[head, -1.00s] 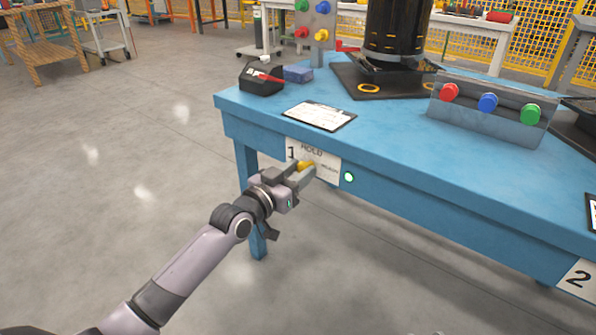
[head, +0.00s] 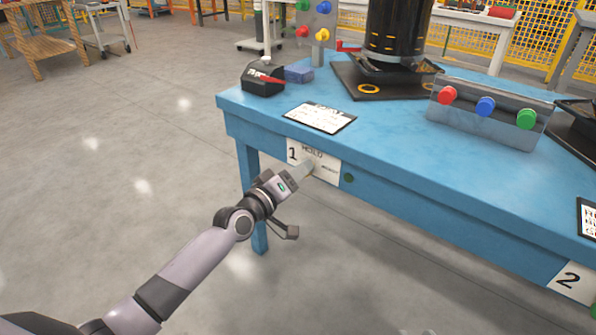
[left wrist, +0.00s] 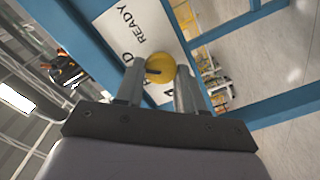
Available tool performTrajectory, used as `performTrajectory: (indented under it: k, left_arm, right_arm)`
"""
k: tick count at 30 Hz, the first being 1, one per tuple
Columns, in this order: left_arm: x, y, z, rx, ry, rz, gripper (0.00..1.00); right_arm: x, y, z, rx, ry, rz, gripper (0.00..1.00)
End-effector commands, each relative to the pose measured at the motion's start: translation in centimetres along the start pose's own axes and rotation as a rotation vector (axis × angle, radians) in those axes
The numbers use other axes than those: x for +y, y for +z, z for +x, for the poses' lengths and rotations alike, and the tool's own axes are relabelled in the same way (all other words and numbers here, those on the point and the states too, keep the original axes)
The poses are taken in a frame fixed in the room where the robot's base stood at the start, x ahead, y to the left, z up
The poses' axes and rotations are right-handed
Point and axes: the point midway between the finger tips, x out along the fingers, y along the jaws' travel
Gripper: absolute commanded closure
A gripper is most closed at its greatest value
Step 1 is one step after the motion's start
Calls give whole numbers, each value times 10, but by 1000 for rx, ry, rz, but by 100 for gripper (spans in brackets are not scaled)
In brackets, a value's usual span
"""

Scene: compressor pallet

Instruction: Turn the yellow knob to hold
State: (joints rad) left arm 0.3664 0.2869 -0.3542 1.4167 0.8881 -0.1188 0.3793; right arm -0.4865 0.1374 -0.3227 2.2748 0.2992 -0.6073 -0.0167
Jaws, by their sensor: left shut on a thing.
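The yellow knob (left wrist: 160,68) sits on the white plate (left wrist: 128,33) in the left wrist view, between the two fingers of my left gripper (left wrist: 158,88). A dark mark shows on the knob's face. READY is legible on the plate there; the other word is mostly covered. In the head view, my left gripper (head: 306,169) is at the plate (head: 329,171) marked 1 and HOLD on the blue table's front, and it hides the knob. The round lamp (head: 348,178) right of the plate is dark green. My right gripper is not in view.
The blue table (head: 400,150) carries a clipboard (head: 319,117), a box with red, blue and green buttons (head: 487,112), and a black cylinder (head: 397,30) on a dark base. A plate marked 2 (head: 572,281) is at the lower right. Floor left of the table is clear.

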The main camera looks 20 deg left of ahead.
Motion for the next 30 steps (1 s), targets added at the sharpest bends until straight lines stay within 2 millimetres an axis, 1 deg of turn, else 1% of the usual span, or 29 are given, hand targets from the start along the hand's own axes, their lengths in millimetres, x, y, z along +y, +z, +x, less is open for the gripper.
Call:
performTrajectory:
  k: [6,15,22,30]
  left_arm:
    - [-1,1,0,-1,-1,-211,92]
    - [-2,1,0,0,-1,-467,92]
    - [-2,1,0,-1,-1,-608,92]
    - [-3,2,0,-1,-1,-691,92]
  right_arm:
    - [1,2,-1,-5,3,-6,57]
    - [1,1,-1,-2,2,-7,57]
    - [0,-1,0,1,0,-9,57]
    - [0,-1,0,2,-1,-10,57]
